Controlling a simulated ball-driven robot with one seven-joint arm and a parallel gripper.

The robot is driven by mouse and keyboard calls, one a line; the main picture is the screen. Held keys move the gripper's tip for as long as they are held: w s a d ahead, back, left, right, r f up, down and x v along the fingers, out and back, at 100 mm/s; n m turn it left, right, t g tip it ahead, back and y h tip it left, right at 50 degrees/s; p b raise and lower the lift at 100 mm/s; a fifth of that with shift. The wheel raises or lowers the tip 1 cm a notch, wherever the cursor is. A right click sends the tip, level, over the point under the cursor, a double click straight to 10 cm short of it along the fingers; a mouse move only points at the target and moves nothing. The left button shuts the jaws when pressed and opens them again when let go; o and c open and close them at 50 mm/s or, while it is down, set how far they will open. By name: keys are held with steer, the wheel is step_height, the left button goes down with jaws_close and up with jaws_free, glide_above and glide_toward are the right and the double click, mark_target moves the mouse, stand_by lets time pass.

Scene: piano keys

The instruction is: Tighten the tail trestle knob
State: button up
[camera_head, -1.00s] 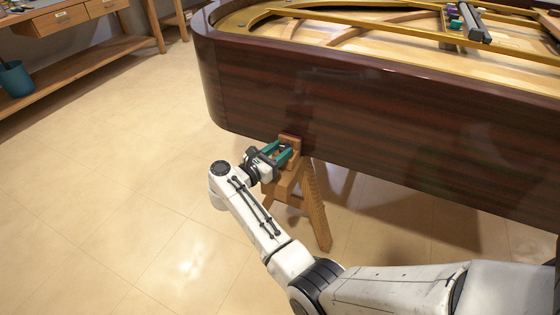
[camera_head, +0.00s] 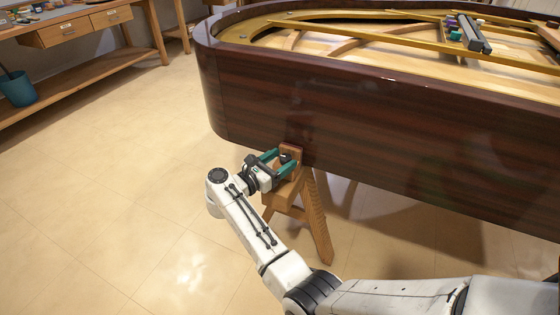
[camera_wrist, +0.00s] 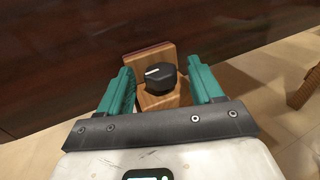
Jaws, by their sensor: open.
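The tail trestle (camera_head: 313,215) is a wooden stand under the tail end of the dark piano case (camera_head: 350,130). Its knob (camera_wrist: 160,77) is black and faceted with a white line on top, and sits on a wooden block (camera_wrist: 155,60). In the head view the knob (camera_head: 286,158) is small and dark. My gripper (camera_head: 281,160) is open with its teal fingers on either side of the knob. In the wrist view my gripper (camera_wrist: 162,85) shows gaps between both fingers and the knob, so neither appears to touch it.
The piano case wall stands right behind the trestle block. A wooden leg (camera_wrist: 304,85) shows at the right in the wrist view. A workbench (camera_head: 80,50) with drawers and a teal bin (camera_head: 16,88) stand at the far left. The floor (camera_head: 120,190) between is clear.

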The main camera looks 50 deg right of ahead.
steer(key=w+a, duration=0.1)
steer(key=a, duration=0.9)
steer(key=shift+w+a, duration=0.25)
steer(key=shift+a, duration=0.05)
